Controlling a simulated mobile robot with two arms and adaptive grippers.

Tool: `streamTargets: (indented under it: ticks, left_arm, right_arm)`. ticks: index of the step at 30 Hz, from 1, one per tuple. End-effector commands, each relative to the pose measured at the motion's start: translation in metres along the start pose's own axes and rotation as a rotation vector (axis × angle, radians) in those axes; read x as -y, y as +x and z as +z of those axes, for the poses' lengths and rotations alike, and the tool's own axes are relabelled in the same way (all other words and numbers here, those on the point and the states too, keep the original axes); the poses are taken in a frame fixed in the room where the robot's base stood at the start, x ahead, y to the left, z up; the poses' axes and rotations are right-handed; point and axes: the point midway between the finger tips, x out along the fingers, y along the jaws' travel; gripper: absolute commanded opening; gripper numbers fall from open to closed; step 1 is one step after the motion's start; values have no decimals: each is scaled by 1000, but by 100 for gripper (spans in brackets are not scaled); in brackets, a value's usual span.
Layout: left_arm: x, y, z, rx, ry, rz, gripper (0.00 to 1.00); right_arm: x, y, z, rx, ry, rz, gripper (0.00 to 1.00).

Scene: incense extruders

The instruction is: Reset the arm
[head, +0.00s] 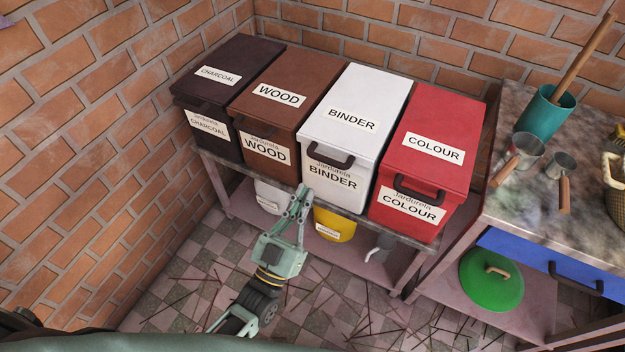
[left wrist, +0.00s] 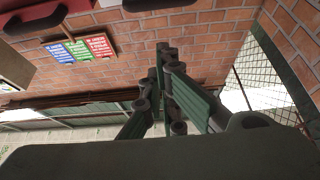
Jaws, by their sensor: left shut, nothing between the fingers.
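My left gripper (head: 304,192) is in front of the white binder bin (head: 345,95), near its lower front. Its fingers are together with nothing between them, and I cannot tell whether it touches the bin. The left gripper also shows in the left wrist view (left wrist: 163,52), with its fingers closed against a brick wall behind. My right gripper is not in view.
The charcoal bin (head: 228,60), wood bin (head: 287,85) and red colour bin (head: 435,135) stand on a bench beside the binder bin. A stone counter (head: 515,205) with a teal pot (head: 546,115) and scoops is at right. Tiled floor with scattered sticks lies below.

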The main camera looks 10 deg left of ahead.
Motion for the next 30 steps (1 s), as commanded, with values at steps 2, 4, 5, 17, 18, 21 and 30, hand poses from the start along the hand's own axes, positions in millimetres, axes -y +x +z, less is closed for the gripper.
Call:
streamTargets:
  ticks: [2,4,5,17,18,21,30]
  left_arm:
    - [0,-4,0,0,0,0,0]
    - [0,-5,0,-1,0,0,0]
    - [0,-5,0,-1,0,0,0]
    - [11,-70,121,390,27,8,0]
    - [14,-90,145,477,29,7,0]
    - [22,-146,199,690,34,1,0]
    - [36,-355,293,1308,15,-43,0]
  right_arm:
    - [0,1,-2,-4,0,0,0]
    - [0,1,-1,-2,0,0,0]
    - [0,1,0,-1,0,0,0]
    - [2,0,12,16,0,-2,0]
    - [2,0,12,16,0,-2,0]
    - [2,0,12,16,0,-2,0]
    - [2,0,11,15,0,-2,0]
